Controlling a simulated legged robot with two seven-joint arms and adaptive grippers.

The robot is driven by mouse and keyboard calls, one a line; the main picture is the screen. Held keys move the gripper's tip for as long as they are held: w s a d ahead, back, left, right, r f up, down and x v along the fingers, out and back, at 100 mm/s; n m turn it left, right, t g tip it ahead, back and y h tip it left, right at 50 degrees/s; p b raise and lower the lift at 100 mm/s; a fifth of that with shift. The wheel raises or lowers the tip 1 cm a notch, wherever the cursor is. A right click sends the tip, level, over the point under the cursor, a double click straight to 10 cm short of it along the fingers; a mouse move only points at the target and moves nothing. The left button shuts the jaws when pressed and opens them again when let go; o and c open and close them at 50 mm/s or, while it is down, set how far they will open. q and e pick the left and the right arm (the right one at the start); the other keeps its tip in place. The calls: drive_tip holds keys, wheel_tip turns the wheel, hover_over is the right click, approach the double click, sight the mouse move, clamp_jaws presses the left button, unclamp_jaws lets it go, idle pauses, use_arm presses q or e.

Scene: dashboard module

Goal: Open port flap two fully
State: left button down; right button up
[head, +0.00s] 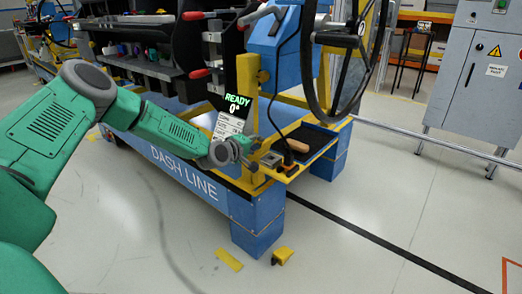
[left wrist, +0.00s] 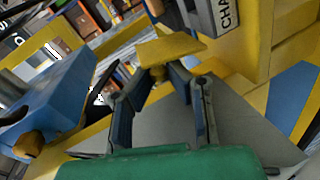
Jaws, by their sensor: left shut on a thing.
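My left gripper (head: 246,164) reaches in from the left to the near corner of the blue and yellow dash stand. In the left wrist view its fingers (left wrist: 158,76) are closed around a small yellow knob under a yellow plate (left wrist: 172,50), which looks like the port flap. The plate is tilted in that view. In the head view the flap is hidden or too small to make out behind the gripper. A grey block with a partly cut-off label starting "CHA" (left wrist: 222,18) sits beside the plate. My right gripper is in neither view.
A display reading "READY 0°" (head: 238,102) stands just above the gripper. A dark tray (head: 309,141) and a steering wheel (head: 312,50) are to the right. The blue stand (head: 180,168) reads "DASH LINE". Small yellow pieces (head: 229,260) lie on the open floor in front.

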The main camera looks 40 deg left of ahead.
use_arm(q)
drive_tip(key=shift+s+a+f+n+h+b, duration=0.1)
drive_tip(key=shift+a+f+n+h+b, duration=0.3)
drive_tip(key=shift+a+n, duration=0.35)
drive_tip(key=c, duration=1.5)
unclamp_jaws()
drive_tip(key=shift+f, duration=0.1)
drive_tip(key=shift+r, duration=0.25)
drive_tip(key=v, duration=1.1)
drive_tip(key=shift+s, duration=0.4)
drive_tip(key=shift+f, duration=0.1)
